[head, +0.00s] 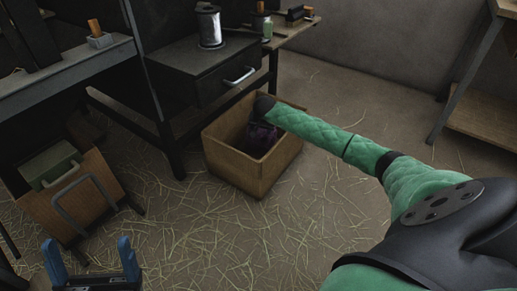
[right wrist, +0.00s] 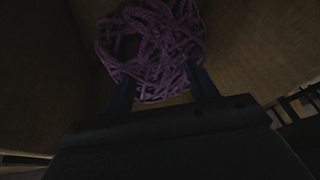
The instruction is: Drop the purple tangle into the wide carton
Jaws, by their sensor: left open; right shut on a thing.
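The wide carton (head: 235,170) is an open brown box on the floor in the middle of the head view. The purple tangle (head: 262,134) shows dark inside the carton's opening. In the right wrist view the tangle (right wrist: 155,50) is a ball of purple strands between the two fingers. My right gripper (right wrist: 162,92) is shut on the tangle, with carton walls around it. In the head view my right arm reaches into the carton and hides that gripper. My left gripper (head: 90,262) is open and empty at the bottom left, away from the carton.
A dark drawer cabinet (head: 205,75) with a light handle stands behind the carton. A brown box (head: 75,195) with a green item stands at the left. A workbench (head: 65,70) is at the upper left. Straw covers the floor; the floor right of the carton is otherwise clear.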

